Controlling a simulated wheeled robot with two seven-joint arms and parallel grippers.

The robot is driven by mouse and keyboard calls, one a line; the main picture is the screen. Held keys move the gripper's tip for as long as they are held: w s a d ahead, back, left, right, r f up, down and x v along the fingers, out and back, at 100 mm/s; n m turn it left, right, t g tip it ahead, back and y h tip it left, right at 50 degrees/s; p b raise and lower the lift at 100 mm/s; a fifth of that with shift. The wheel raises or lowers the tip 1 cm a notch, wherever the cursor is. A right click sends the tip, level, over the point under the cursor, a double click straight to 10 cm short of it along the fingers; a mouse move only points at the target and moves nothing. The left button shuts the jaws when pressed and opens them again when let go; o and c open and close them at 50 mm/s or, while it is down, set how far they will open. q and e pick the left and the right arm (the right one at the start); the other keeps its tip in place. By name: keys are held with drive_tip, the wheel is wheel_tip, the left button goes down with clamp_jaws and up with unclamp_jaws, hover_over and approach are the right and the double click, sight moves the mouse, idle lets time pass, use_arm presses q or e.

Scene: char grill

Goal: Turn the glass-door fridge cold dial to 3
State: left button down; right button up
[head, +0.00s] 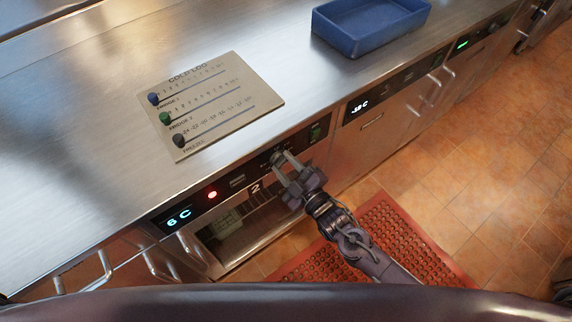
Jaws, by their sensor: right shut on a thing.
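The glass-door fridge (232,234) is under the steel counter, with a "2" on its front. Its dark control strip has a display (179,218) reading 6 C and a lit red light (212,194). The cold dial (276,156) is on this strip, right of the "2", mostly hidden by my right gripper. My right gripper (284,164) is at the strip, its fingers shut on the dial. The dial's numbers and pointer are too small and covered to read. My left gripper is not in view.
A cold log board (225,122) with several sliders lies on the counter. A blue tray (345,38) stands at the back. A freezer unit (385,125) showing -18 C is to the right. A red mat (400,225) lies on the tiled floor.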

drive_tip(key=o, duration=1)
drive_tip(key=b+v, duration=0.1)
drive_tip(key=v, duration=0.6)
drive_tip(key=shift+s+d, duration=0.25)
drive_tip(key=shift+s, duration=0.05)
